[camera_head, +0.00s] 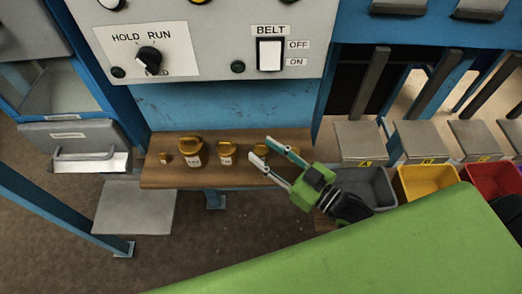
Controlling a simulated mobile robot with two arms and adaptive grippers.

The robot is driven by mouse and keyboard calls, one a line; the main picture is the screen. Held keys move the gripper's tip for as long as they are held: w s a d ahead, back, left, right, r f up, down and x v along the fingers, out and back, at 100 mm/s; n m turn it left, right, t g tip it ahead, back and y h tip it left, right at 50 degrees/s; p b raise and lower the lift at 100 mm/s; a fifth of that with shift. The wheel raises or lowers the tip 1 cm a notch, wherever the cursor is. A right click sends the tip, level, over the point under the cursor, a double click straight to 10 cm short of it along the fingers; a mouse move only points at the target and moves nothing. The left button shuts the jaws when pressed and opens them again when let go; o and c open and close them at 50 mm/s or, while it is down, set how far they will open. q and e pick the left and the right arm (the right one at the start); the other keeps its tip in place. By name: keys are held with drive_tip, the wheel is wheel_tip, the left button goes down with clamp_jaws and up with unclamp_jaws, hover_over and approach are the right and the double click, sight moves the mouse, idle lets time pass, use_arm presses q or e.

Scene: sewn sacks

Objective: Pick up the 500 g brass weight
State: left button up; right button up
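Several brass weights stand in a row on a wooden shelf (160,180) below the control panel. From the left they are a small one (165,158), a large one with a white label (193,151) and a medium one with a white label (226,153). Another brass weight (261,150) shows between my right gripper's fingers, partly hidden by them. The labels are too small to read, so I cannot tell which is the 500 g one. My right gripper (260,149) is open, its fingers reaching left over the shelf's right part. Whether it touches the weight is unclear. My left gripper is out of view.
A control panel (205,30) with a knob and a belt switch (270,55) hangs above the shelf. Grey (372,187), yellow (425,180) and red (492,178) bins stand at the right. A handled metal box (80,140) is at the left.

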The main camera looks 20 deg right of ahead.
drive_tip(key=shift+x, duration=1.1)
clamp_jaws()
drive_tip(key=shift+r, duration=0.1)
